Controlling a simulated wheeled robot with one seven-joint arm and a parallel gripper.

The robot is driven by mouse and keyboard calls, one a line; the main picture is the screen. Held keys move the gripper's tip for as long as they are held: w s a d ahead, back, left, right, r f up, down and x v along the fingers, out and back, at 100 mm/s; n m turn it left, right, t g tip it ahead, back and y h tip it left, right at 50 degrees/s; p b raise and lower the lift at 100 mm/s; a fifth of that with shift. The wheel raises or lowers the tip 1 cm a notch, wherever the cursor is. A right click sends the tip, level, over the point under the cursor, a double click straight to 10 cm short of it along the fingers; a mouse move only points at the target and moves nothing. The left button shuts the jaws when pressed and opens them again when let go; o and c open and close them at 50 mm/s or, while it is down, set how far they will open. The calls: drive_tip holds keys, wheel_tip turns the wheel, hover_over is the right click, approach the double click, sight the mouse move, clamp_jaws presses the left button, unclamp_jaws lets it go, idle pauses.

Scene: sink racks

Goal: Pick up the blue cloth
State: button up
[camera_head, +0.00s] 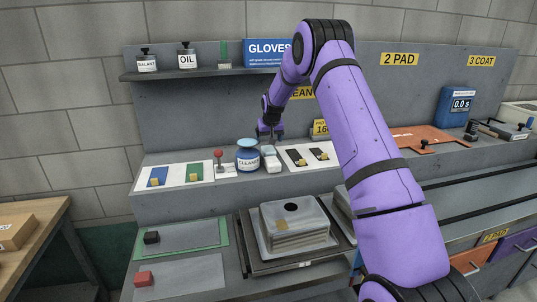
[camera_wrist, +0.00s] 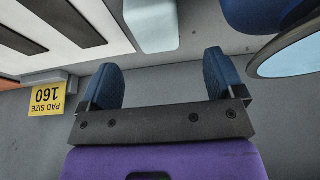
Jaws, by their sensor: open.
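A blue rectangle with a small yellow block on it, which looks like the blue cloth (camera_head: 153,181), lies on a white card at the left of the raised ledge. A similar green one (camera_head: 193,176) lies to its right on the same card. My gripper (camera_head: 270,135) is open and empty. It is above the ledge, right of the blue rectangle and close over the cleaner jar and pale blocks. In the wrist view my gripper's blue fingers (camera_wrist: 160,70) stand wide apart, with a pale block (camera_wrist: 152,22) beyond them. The blue rectangle is not visible there.
A blue-and-white cleaner jar (camera_head: 247,161) and a red-knobbed piece (camera_head: 219,157) stand right of the white card. A card with black pads (camera_head: 307,155) lies farther right. A shelf (camera_head: 180,75) with small containers is above.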

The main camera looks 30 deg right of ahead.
sight(269, 149)
drive_tip(key=shift+x, duration=3.6)
drive_tip(key=shift+s+d, duration=0.15)
drive_tip(key=shift+s, duration=0.05)
drive_tip(key=c, duration=1.1)
drive_tip(key=shift+r, duration=5.05)
drive_tip(key=o, duration=0.4)
drive_tip(key=shift+c, duration=1.1)
